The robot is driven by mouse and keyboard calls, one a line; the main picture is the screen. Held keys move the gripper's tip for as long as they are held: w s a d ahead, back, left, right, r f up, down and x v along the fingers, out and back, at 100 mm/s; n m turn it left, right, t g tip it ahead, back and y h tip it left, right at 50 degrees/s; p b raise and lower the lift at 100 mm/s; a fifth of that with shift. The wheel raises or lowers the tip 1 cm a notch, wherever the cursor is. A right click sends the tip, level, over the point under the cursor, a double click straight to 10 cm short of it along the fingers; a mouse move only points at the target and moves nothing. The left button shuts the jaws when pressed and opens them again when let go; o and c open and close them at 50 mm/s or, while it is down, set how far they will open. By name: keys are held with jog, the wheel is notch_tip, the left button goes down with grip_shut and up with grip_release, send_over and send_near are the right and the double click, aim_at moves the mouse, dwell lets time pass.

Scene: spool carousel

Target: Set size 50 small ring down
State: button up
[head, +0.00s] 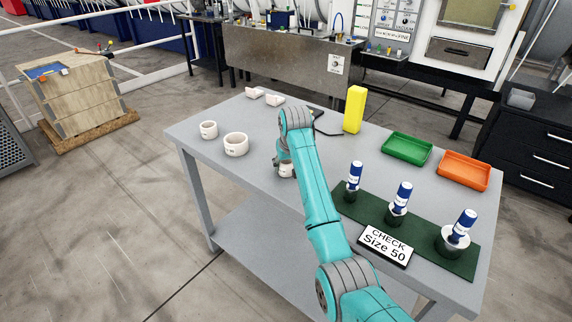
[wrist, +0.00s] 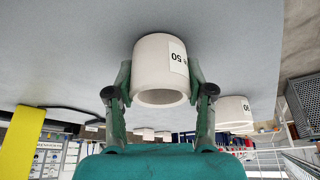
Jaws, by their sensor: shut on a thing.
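A white ring (wrist: 150,65) with a label reading 50 is between the two fingers of my gripper (wrist: 160,82) in the wrist view. The fingers are shut on its outer sides, and its round opening faces the camera. The grey tabletop fills the picture behind it; I cannot tell whether the ring touches it. In the head view my gripper (head: 284,162) is low over the middle of the table (head: 262,125), and my arm hides most of it and the ring.
A small white ring (head: 208,130) and a larger one (head: 235,145) stand left of my gripper. Two pale pieces lie behind. A yellow block (head: 354,109), green tray (head: 407,148), orange tray (head: 463,171) and green mat (head: 369,208) with blue-topped posts are right, beside a "CHECK Size 50" sign (head: 384,246).

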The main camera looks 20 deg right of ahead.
jog(key=o, duration=1.1)
jog(key=shift+f, duration=0.15)
jog(key=shift+o, duration=0.2)
jog(key=v, duration=1.2)
